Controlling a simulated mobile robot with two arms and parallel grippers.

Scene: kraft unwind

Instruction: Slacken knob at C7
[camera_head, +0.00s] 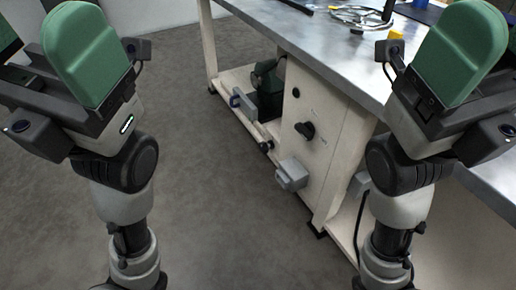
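A dark knob (305,130) sits on the pale side panel (318,158) of the workbench. A smaller dark round part (296,92) is above it on the same panel. Any labels are too small to read, so I cannot tell which part is C7. My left gripper (85,52) is raised at the upper left, well apart from the panel. My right gripper (462,52) is raised at the upper right, in front of the bench top. Both show mainly a green rounded face, and their finger gaps are not visible.
The metal bench top (335,50) carries a wire coil (358,15) and a small yellow item (396,35). Grey blocks (292,175) stick out low from the bench front. A dark green machine (267,88) stands on the lower shelf. The floor (215,170) left of the bench is clear.

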